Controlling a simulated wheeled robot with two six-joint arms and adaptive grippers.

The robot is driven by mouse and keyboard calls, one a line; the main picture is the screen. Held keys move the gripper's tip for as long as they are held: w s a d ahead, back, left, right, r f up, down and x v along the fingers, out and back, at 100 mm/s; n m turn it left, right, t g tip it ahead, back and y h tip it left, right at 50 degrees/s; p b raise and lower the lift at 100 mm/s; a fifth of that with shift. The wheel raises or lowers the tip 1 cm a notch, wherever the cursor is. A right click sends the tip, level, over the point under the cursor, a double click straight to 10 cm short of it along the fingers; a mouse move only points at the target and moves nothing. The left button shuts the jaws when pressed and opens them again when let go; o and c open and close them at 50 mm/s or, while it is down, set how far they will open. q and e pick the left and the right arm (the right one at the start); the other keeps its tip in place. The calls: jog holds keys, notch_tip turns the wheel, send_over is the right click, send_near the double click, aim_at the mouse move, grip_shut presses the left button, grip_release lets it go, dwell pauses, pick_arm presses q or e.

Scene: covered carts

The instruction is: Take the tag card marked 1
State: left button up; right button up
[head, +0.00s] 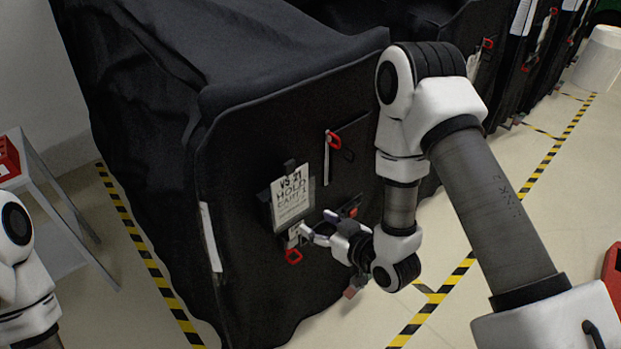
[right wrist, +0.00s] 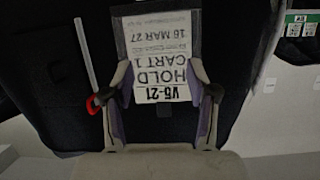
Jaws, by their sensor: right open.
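The tag card reading "V5-21 HOLD CART 1" (head: 290,192) hangs in a dark holder on the front of the black covered cart. It also shows upside down in the right wrist view (right wrist: 160,60), with a date line. My right gripper (head: 317,223) is open in front of the cover, by the card's lower part. In the right wrist view, its two fingers (right wrist: 162,75) stand either side of the card's printed face. I see no grip on it; contact cannot be told. My left gripper is out of the head view; only part of that arm shows.
The black cart cover (head: 250,130) has a red hook (head: 333,140) above right of the card and a red clip (head: 293,256) below it. A grey side table (head: 45,190) stands left. More covered carts stand at the back right. Yellow-black tape (head: 545,155) marks the floor.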

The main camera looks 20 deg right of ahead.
aim_at(291, 167)
jog(key=w+r+t, duration=0.1)
jog(key=w+r, duration=0.1)
jog(key=r, duration=0.1)
jog(key=w+a+r+t+y+p, duration=0.1)
jog(key=w+r, duration=0.1)
jog(key=r, duration=0.1)
jog(key=w+r+n+t, duration=0.1)
jog(key=w+r, duration=0.1)
jog(key=r, duration=0.1)
jog(key=shift+a+r+t+y, duration=0.3)
jog(key=shift+a+r+y, duration=0.05)
jog(key=shift+y, duration=0.05)
jog(key=p+x, duration=0.1)
jog(key=x, duration=0.1)
jog(key=p+x, duration=0.2)
jog(key=shift+w+d+r, duration=0.15)
jog(key=shift+r, duration=0.1)
jog(key=shift+w+f, duration=0.2)
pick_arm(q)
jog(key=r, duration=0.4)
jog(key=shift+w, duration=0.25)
pick_arm(e)
jog(key=c, duration=1.1)
